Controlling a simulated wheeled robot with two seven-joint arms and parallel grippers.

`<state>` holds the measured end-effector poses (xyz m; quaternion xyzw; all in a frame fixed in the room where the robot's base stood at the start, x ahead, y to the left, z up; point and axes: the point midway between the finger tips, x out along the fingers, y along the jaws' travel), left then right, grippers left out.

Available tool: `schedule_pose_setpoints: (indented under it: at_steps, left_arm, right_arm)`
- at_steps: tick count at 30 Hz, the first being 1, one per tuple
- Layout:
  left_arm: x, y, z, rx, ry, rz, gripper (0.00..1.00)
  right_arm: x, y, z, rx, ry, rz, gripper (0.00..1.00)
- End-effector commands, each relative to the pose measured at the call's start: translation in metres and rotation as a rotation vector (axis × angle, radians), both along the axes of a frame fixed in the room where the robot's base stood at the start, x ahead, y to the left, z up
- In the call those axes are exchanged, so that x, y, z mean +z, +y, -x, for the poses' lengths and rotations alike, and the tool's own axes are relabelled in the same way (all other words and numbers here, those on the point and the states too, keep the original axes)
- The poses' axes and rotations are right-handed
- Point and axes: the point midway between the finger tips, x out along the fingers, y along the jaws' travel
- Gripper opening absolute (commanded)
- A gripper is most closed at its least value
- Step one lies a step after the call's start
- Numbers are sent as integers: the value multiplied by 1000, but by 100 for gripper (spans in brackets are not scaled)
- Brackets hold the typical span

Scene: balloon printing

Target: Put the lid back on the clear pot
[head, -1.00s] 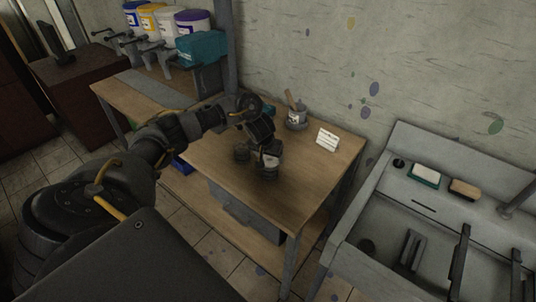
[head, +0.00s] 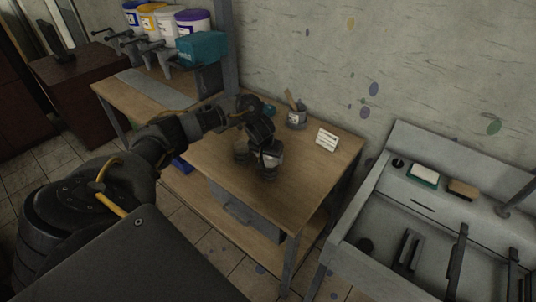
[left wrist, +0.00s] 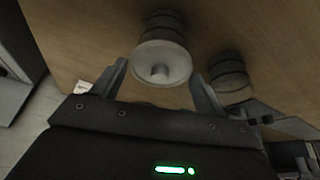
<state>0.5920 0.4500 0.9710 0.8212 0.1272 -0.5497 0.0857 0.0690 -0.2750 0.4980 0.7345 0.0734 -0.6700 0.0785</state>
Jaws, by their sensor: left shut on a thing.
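My left gripper (head: 268,157) reaches over the wooden table (head: 215,158). In the left wrist view, a pale round lid (left wrist: 177,62) with a central knob sits between its fingers, and the gripper is shut on this lid. A dark-banded pot (left wrist: 160,20) shows just beyond the lid; I cannot tell whether lid and pot touch. A second pot (left wrist: 228,72) stands to the right in that view, and to the left of the gripper in the head view (head: 241,152). Which pot is the clear one is too dim to tell. My right gripper is not in view.
A small cup with tools (head: 297,117) and a white sign (head: 327,139) stand at the table's back. A sink (head: 440,215) is at the right. Paint buckets (head: 193,24) and a teal box (head: 202,48) are at the back left. The table's right end is clear.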

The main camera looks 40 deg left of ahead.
Motion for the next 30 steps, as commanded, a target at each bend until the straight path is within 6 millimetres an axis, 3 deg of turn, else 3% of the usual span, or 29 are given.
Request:
schedule_pose_setpoints:
  at_steps: [11,12,18,30]
  left_arm:
    - [0,0,0,0,0,0,52]
    - [0,0,0,0,0,0,76]
    - [0,0,0,0,0,0,98]
    - [0,0,0,0,0,0,100]
  right_arm:
    - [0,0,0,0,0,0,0]
    - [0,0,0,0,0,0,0]
    - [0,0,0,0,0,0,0]
    - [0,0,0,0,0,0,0]
